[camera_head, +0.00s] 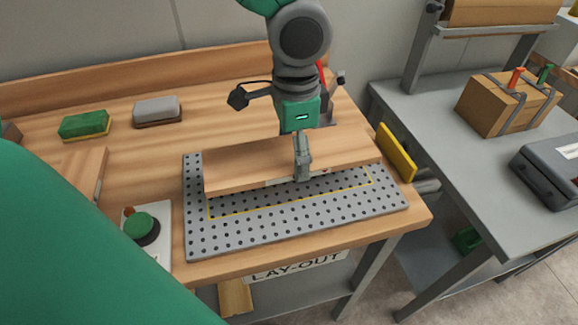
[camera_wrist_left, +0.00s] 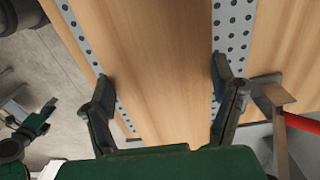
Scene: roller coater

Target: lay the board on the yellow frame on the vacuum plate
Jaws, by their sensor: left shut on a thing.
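A long wooden board (camera_head: 245,165) lies flat-looking over the back part of the grey perforated vacuum plate (camera_head: 300,225). The yellow frame (camera_head: 275,207) is a thin outline on the plate. Its front line and parts of its sides show in front of the board; the rest is hidden under it. My left gripper (camera_head: 302,165) is shut on the board, right of its middle. In the left wrist view its fingers (camera_wrist_left: 163,78) clasp both long edges of the board (camera_wrist_left: 155,45). I cannot tell whether the board touches the plate.
A green button (camera_head: 141,227) stands left of the plate. A green sponge (camera_head: 84,125) and a grey block (camera_head: 157,111) lie at the back left. A yellow piece (camera_head: 397,153) stands at the bench's right edge. A red-handled tool (camera_wrist_left: 300,122) is close to the gripper.

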